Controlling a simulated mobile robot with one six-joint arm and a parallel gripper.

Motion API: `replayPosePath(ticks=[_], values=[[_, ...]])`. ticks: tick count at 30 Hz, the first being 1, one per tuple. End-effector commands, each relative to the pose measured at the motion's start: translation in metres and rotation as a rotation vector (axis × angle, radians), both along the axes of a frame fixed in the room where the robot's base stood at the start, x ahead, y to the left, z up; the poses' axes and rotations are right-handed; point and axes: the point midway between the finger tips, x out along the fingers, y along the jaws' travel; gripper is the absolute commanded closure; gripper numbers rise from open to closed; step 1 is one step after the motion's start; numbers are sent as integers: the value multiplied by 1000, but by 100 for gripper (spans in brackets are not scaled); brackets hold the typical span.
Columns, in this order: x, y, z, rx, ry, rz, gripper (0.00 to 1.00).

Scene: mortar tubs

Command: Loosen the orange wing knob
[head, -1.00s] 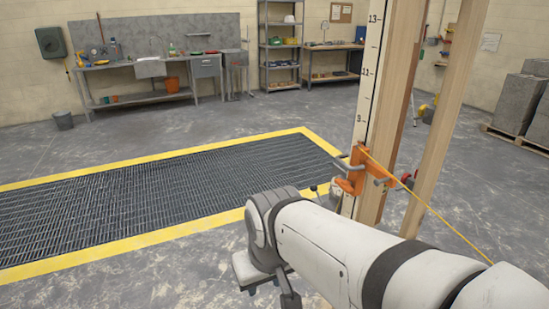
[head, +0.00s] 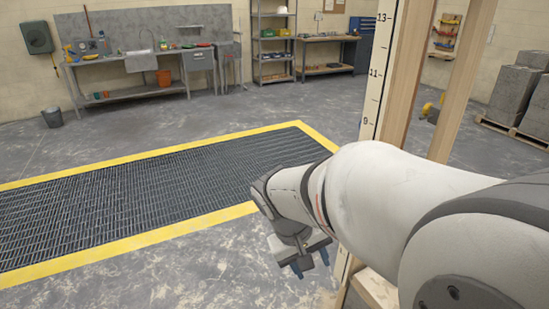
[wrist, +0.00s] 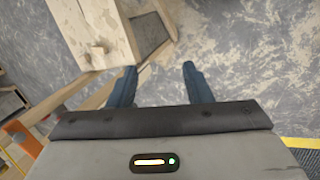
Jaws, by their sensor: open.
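My gripper (head: 310,264) hangs low in front of the post with its jaws open. In the wrist view its two blue-grey fingers (wrist: 158,80) are apart with nothing between them. Part of an orange bracket (wrist: 22,142) shows at the lower left edge of the wrist view, off to the side of the fingers. I cannot make out the wing knob on it. In the head view my arm covers the place on the post where the orange bracket sits. The wooden post (head: 408,85) carries a white numbered staff (head: 377,75).
A wooden block or foot (wrist: 95,35) lies near the left finger in the wrist view. A yellow-edged floor grating (head: 150,190) is to the left. Stacked grey blocks (head: 515,95) stand at the right. Open concrete floor lies below my gripper.

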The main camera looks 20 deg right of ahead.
Motion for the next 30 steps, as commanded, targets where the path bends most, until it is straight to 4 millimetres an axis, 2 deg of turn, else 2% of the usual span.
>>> replayPosePath(ticks=[1,6,8,13,16,21,24,30], values=[[6,-16,2,-83,64,-20,55],[31,-68,7,-396,189,-62,55],[43,-85,9,-511,212,-62,55],[88,-123,11,-826,209,-18,55],[118,-137,8,-982,165,34,55],[158,-146,-4,-1151,59,126,55],[172,-147,-10,-1200,11,163,55],[182,-158,-12,-1227,-22,185,55]])
